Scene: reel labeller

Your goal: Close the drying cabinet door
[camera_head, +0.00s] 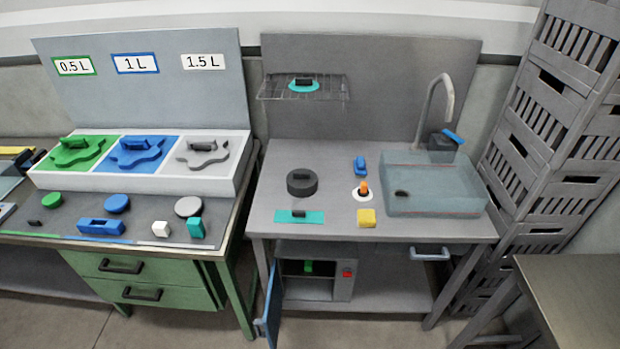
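A small grey cabinet (343,280) sits on the lower shelf under the sink table. Its blue door (272,305) stands open, swung out toward the front on the left side. The cabinet's inside is exposed, with a green item (308,267) in it. The door's lower end is at the bottom of the picture. Neither of my grippers shows in the head view.
The sink table (400,231) stands above the cabinet, its left front leg close to the door. A green drawer unit (140,280) is to the left. Stacked grey crates (560,130) and another table (575,290) are to the right. Floor before the cabinet looks clear.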

